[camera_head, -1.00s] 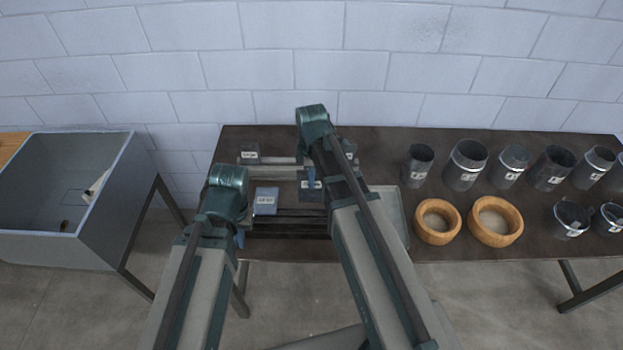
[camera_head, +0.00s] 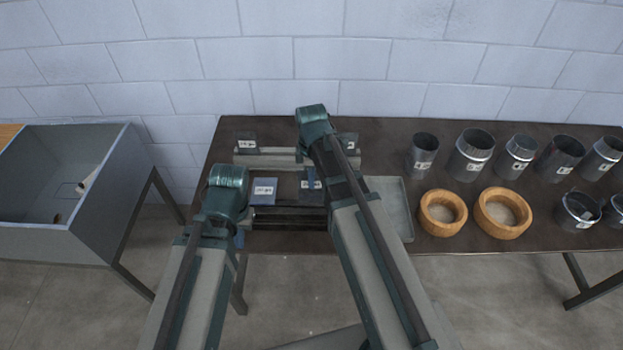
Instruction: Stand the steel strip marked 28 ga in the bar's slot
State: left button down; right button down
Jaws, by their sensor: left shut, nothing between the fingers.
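A long pale bar (camera_head: 270,160) lies across the left back of the table. A dark labelled strip (camera_head: 245,145) stands at its left end, and another labelled piece (camera_head: 351,141) shows at its right end, partly behind my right arm. In front lie a blue-grey labelled strip (camera_head: 263,191) and a dark labelled strip (camera_head: 311,191). The labels are too small to read, so I cannot tell which is 28 ga. My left gripper (camera_head: 240,238) is shut and empty near the table's front edge, mostly hidden by its wrist. My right gripper (camera_head: 311,180) is over the dark strip; its fingers are mostly hidden.
Dark rails (camera_head: 290,218) lie along the table's front left. A shallow grey tray (camera_head: 393,195) is right of my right arm. Two wooden rings (camera_head: 442,214) and several labelled metal cylinders (camera_head: 471,155) fill the table's right. A grey bin (camera_head: 100,205) stands left, apart from the table.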

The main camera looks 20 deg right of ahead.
aim_at(312, 197)
jog(key=shift+f+b, duration=2.15)
jog(key=shift+f, duration=0.2)
jog(key=c, duration=1)
grip_release()
jog(key=shift+r, duration=0.15)
notch_tip(312, 197, up, 14)
jog(key=p, duration=1.4)
jog(key=shift+f, duration=0.2)
